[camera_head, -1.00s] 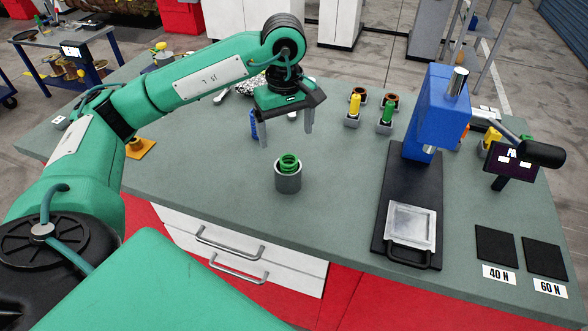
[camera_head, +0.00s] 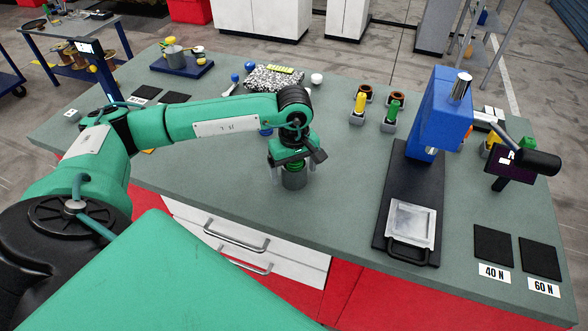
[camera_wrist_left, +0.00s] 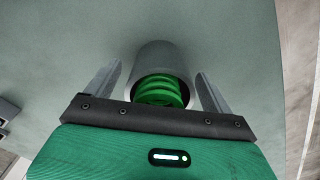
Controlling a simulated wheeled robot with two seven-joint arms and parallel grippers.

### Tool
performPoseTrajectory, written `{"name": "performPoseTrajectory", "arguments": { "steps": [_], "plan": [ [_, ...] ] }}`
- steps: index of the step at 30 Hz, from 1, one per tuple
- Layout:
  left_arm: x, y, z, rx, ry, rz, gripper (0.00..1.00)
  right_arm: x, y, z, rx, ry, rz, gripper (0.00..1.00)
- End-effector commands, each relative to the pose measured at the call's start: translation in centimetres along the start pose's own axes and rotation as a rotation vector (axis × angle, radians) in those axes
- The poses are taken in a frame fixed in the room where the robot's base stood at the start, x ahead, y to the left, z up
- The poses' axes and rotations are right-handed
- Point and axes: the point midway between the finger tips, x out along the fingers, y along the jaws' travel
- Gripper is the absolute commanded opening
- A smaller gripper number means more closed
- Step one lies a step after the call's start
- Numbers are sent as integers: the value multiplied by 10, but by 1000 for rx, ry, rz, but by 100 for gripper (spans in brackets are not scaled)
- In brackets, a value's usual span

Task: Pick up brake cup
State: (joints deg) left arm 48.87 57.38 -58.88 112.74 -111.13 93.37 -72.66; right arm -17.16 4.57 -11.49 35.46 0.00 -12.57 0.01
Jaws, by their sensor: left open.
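The brake cup (camera_head: 294,180) is a grey metal cylinder standing upright on the grey-green bench top. In the left wrist view the cup (camera_wrist_left: 164,57) has a green coil spring (camera_wrist_left: 160,91) in its mouth. My left gripper (camera_head: 291,174) is above and around the cup, pointing down. In the left wrist view my left gripper (camera_wrist_left: 160,85) is open, with one finger on each side of the cup and a gap visible on both sides. My right gripper is not in view.
A blue press (camera_head: 436,115) on a black base stands to the right. Holders with yellow (camera_head: 360,102) and green (camera_head: 394,109) parts stand behind. The bench around the cup is clear.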

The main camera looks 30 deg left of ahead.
Motion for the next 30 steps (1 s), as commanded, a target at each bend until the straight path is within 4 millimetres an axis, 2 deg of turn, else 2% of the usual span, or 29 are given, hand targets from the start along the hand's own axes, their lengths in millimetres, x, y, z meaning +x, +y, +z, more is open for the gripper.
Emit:
{"name": "performPoseTrajectory", "arguments": {
  "steps": [7,8,15,25,30],
  "plan": [
    [3,0,0,0,0,0,85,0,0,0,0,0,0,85],
    [3,0,0,0,0,0,82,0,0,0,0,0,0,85],
    [2,0,0,0,0,0,36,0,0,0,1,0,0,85],
    [-1,1,0,0,1,2,36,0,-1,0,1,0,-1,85],
    [-14,1,-1,-1,1,3,36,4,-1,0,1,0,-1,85]
  ]
}}
